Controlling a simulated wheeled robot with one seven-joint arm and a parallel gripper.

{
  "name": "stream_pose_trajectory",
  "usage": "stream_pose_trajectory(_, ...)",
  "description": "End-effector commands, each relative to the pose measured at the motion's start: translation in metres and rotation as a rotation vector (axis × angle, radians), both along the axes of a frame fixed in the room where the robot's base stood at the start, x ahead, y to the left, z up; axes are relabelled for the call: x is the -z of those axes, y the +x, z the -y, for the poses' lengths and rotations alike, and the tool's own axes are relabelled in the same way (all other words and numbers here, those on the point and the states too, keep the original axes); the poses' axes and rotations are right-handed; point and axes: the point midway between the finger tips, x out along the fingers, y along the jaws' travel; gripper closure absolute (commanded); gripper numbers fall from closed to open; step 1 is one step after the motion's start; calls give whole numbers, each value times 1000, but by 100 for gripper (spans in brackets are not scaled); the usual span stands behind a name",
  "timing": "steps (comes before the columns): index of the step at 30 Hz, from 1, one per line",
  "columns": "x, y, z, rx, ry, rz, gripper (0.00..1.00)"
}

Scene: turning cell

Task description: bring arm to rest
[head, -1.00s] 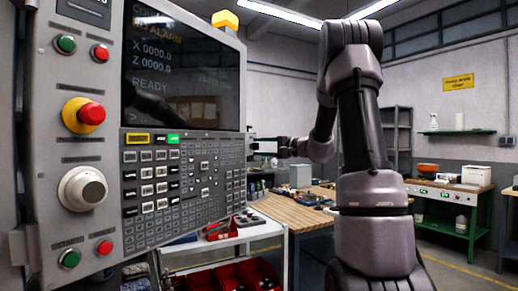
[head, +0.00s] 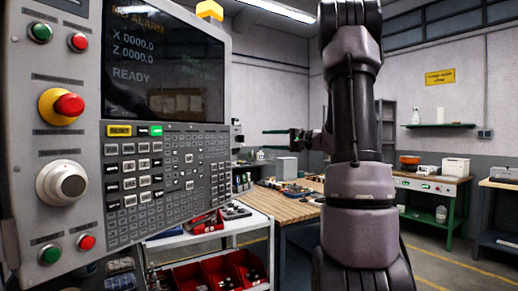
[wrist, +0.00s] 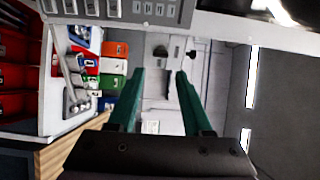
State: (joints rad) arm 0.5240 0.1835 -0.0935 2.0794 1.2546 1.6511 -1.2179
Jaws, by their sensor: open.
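My gripper (wrist: 160,95) shows in the wrist view with its two green fingers apart and nothing between them. In the head view my gripper (head: 290,140) is partly hidden behind my arm, its fingers pointing left toward the control panel (head: 135,185). My arm stands upright in the middle right of the head view and is bent over at the top. The panel's screen shows READY and zero readings.
A white cart (head: 235,232) with red bins (head: 222,272) stands below the panel. A wooden workbench (head: 285,207) with small parts is behind it. A green bench (head: 430,185) stands at the back right. Floor at the right is clear.

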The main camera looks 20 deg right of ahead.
Motion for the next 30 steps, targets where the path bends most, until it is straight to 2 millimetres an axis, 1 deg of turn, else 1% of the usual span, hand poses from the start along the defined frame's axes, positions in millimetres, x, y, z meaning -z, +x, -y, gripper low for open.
stream_pose_trajectory(4,0,0,-1,-1,-1,-1,50)
stream_pose_trajectory(6,-1,-3,-8,-15,-10,-10,50)
stream_pose_trajectory(8,-1,-11,-22,-44,-30,-36,50)
stream_pose_trajectory(10,0,-27,-51,-101,-76,-87,50)
stream_pose_trajectory(11,1,-37,-66,-131,-103,-117,50)
stream_pose_trajectory(12,3,-53,-87,-171,-149,-160,50)
stream_pose_trajectory(14,10,-81,-116,-227,-232,-232,50)
stream_pose_trajectory(15,16,-102,-133,-258,-294,-278,50)
stream_pose_trajectory(17,26,-131,-152,-289,-390,-338,50)
stream_pose_trajectory(18,32,-150,-161,-300,-458,-372,50)
stream_pose_trajectory(20,42,-178,-170,-305,-561,-412,50)
stream_pose_trajectory(21,48,-195,-173,-300,-633,-432,50)
stream_pose_trajectory(24,60,-232,-173,-263,-803,-453,50)
stream_pose_trajectory(27,67,-259,-165,-202,-947,-441,50)
stream_pose_trajectory(30,68,-275,-157,-140,-1049,-407,50)
